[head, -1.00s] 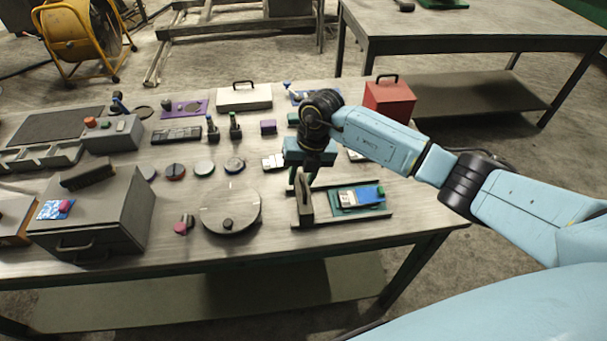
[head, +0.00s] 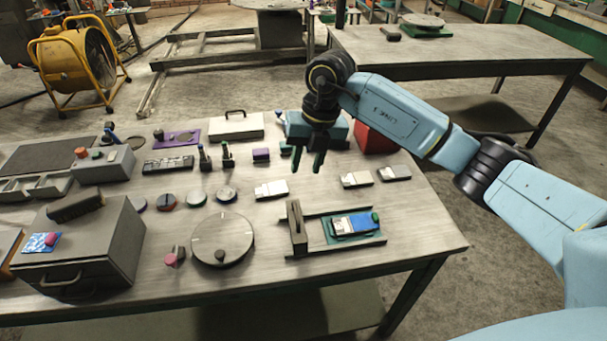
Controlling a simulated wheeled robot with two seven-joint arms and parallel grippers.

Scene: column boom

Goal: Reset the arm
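My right arm comes in from the right, and its gripper (head: 308,162) hangs above the back right part of the workbench (head: 430,225). Its two dark fingers point down with a gap between them, and nothing shows between them. A green board with a blue and white piece (head: 352,224) lies in a grey fixture (head: 298,235) below and in front of the gripper, apart from it. My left gripper is out of view.
A red box (head: 372,138) stands partly hidden behind my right arm. A white case (head: 236,126), a round disc (head: 222,240) and a grey drawer box (head: 85,250) are on the workbench. Small white-and-grey blocks (head: 271,190) lie below the gripper. Another table (head: 460,55) stands behind.

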